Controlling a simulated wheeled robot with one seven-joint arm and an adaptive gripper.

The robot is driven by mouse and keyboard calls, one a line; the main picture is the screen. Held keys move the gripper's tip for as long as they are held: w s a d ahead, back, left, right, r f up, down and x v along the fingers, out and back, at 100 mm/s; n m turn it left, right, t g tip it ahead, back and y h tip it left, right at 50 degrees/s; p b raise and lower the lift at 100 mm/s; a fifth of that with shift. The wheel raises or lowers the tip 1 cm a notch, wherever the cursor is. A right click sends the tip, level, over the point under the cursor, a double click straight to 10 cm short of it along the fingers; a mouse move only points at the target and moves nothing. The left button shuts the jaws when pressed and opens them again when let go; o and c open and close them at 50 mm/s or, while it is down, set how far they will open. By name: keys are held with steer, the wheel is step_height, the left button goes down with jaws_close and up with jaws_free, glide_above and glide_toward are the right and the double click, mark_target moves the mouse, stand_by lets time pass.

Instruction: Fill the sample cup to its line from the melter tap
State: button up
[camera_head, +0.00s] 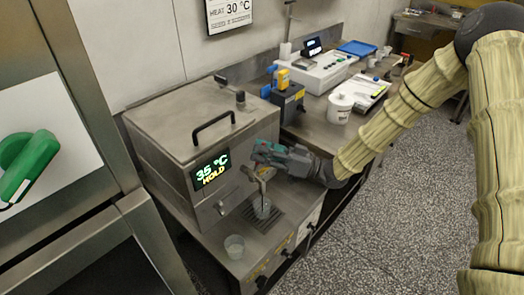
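The melter (165,130) is a steel box with a black lid handle and a display reading 35 °C HOLD. Its tap (262,185) sticks out of the front, low on the right. A small clear cup (261,210) stands upright on the drip grate below the tap. A second clear cup (234,247) stands on the steel ledge, to the front left of the grate. I cannot tell the fill level or a line on either cup. My gripper (258,160) is at the top of the tap, in front of the melter; its fingers are too small to read, and contact is unclear.
A white lidded tub (340,107), a blue-grey device (288,100) and a white instrument (318,72) stand on the counter behind my gripper. A steel cabinet with a green handle (28,160) is at the left. The speckled floor at the right is clear.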

steer(key=v, duration=1.2)
steer(key=shift+a+f, duration=0.1)
steer(key=shift+a, duration=0.1)
stand_by(2.3)
